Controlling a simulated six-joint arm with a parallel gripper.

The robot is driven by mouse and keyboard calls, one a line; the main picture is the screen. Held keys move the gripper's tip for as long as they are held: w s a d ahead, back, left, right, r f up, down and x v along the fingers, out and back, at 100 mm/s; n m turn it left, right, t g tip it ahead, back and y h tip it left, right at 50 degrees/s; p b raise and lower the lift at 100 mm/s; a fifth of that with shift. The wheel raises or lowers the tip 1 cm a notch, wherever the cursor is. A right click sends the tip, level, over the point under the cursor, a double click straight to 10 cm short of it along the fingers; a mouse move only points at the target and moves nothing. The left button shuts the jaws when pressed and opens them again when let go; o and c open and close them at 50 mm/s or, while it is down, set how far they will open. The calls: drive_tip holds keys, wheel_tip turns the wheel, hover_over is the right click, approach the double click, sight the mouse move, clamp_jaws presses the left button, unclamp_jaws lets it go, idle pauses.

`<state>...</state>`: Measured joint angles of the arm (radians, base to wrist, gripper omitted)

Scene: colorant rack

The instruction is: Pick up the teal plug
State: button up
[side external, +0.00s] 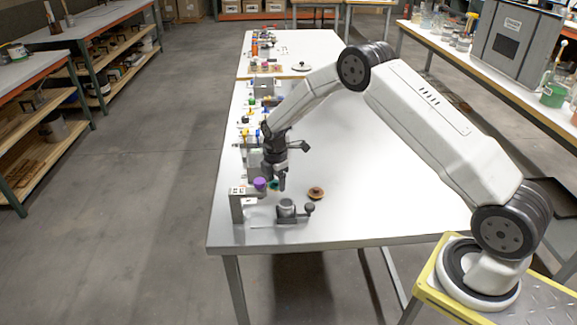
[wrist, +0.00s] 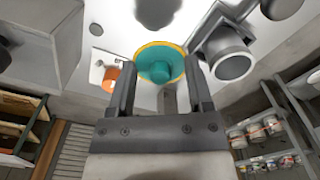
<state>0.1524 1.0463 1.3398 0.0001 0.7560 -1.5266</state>
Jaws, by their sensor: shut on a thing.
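The teal plug (wrist: 160,62) is round, with a wide teal flange and a yellow edge, between my fingertips in the wrist view. My gripper (wrist: 160,70) is shut on it, one finger on each side. In the side view my gripper (side external: 281,183) is low near the front left of the white table, and the teal plug (side external: 273,185) shows as a small green patch beside the fingers. The fingers partly hide it there. I cannot tell whether the plug touches anything below.
A grey cylinder fixture (side external: 286,207) and a brown round piece (side external: 316,193) are close by. An orange piece (wrist: 110,79) shows in the wrist view. The table's right part is clear.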

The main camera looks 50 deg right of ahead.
drive_tip(key=s+a+r, duration=0.1)
drive_tip(key=s+r, duration=0.6)
drive_tip(key=s, duration=0.4)
drive_tip(key=shift+s+a, duration=0.25)
drive_tip(key=shift+s, duration=0.05)
drive_tip(key=shift+w, duration=0.1)
idle(0.3)
drive_tip(key=w, duration=0.1)
drive_tip(key=w+a+f, duration=0.1)
drive_tip(key=w, duration=0.1)
drive_tip(key=w+f, duration=0.1)
drive_tip(key=shift+w+a+f, duration=0.25)
drive_tip(key=shift+w+a, duration=0.05)
drive_tip(key=shift+a, duration=0.1)
drive_tip(key=shift+f, duration=0.2)
drive_tip(key=shift+f, duration=1.65)
